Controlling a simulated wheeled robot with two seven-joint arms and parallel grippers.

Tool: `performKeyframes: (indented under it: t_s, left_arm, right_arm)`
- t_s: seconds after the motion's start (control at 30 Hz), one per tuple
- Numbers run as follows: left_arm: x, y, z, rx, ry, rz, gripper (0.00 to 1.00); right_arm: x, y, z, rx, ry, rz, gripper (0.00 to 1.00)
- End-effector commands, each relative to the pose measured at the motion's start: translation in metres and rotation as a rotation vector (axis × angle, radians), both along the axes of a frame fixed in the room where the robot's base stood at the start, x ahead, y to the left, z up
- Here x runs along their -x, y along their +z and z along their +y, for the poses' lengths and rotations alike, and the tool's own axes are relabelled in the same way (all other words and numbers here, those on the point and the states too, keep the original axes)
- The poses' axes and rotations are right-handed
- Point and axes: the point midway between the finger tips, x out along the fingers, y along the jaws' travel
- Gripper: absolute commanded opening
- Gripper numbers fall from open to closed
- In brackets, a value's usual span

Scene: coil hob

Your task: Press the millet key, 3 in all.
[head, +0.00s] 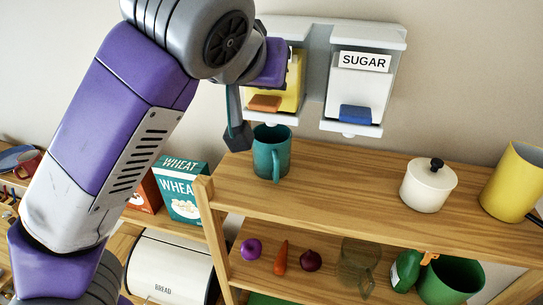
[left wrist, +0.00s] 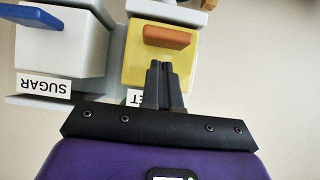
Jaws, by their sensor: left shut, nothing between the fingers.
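The yellow dispenser (head: 289,94) hangs on the wall rack, with its orange key (head: 264,103) low on its front. In the left wrist view, upside down, its label (left wrist: 133,98) shows only "ET"; the rest is hidden by my fingers. The orange key (left wrist: 167,36) is in clear view there. My left gripper (left wrist: 162,63) is shut and empty, in front of the yellow dispenser, its fingertips just short of the key in the picture; no contact shows. A teal mug (head: 268,155) stands upright on the shelf below this dispenser. My right gripper is not in view.
The white SUGAR dispenser (head: 359,85) with a blue key (head: 355,114) hangs to the right. A white lidded pot (head: 427,188) and yellow jug (head: 512,182) stand on the shelf's right. The shelf between mug and pot is clear.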

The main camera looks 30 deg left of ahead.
Motion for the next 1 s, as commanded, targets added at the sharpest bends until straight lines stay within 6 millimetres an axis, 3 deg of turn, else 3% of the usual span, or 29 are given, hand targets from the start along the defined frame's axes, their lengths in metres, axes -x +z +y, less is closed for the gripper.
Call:
performKeyframes:
  t_s: [0.53, 1.0]
  left_arm:
    - [0.0, -0.001, 0.0, 0.0, 0.0, 0.0, 0.0]
    - [0.0, -0.018, 0.0, 0.0, 0.0, 0.0, 0.0]
  right_arm:
    - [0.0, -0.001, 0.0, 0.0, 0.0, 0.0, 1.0]
    - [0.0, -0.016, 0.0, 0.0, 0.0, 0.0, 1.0]
